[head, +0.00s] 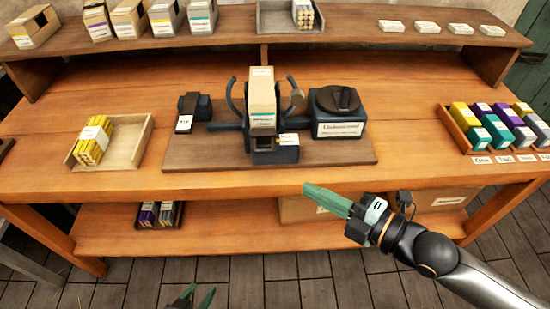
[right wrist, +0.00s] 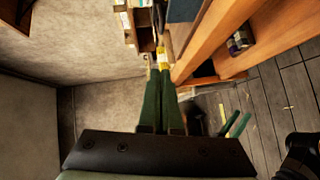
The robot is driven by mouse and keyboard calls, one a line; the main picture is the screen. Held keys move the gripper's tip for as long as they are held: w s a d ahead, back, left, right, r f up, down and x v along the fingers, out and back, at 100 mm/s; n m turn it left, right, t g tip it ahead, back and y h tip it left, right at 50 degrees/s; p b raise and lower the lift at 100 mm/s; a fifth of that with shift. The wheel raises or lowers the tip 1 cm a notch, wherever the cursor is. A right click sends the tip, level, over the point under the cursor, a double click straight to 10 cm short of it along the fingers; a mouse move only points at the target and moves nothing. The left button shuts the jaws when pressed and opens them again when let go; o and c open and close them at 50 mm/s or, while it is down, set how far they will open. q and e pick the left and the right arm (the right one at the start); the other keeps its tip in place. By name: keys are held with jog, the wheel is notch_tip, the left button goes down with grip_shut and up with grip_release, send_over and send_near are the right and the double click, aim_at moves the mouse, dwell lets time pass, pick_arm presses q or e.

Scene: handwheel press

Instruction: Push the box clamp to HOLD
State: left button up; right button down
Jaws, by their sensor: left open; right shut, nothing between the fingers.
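A dark press (head: 264,140) stands on a brown base board in the middle of the table, with a tan box (head: 262,92) upright in it. Curved dark arms rise on both sides of the box. I cannot tell which part is the box clamp, and no HOLD mark is readable. My right gripper (head: 306,188) is shut and empty, in front of the table's front edge, right of the press and apart from it. Its green fingers also show in the right wrist view (right wrist: 163,85). My left gripper (head: 193,296) is open and empty at the bottom edge, below the table.
A dark block with a round knob (head: 338,107) stands right of the press, a small dark block (head: 195,106) left. A tray (head: 138,148) of yellow packs is at left, a rack of coloured blocks (head: 447,121) at right. The table front between them is clear.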

aim_at(270, 151)
jog(key=w+d+x, duration=0.2)
jog(key=x, duration=1.1)
jog(key=shift+f, duration=0.25)
jog(key=shift+d, duration=0.1)
jog(key=shift+w+f+b, duration=0.1)
jog(key=shift+w+b, duration=0.85)
jog(key=shift+w, duration=0.2)
jog(key=shift+r, duration=0.25)
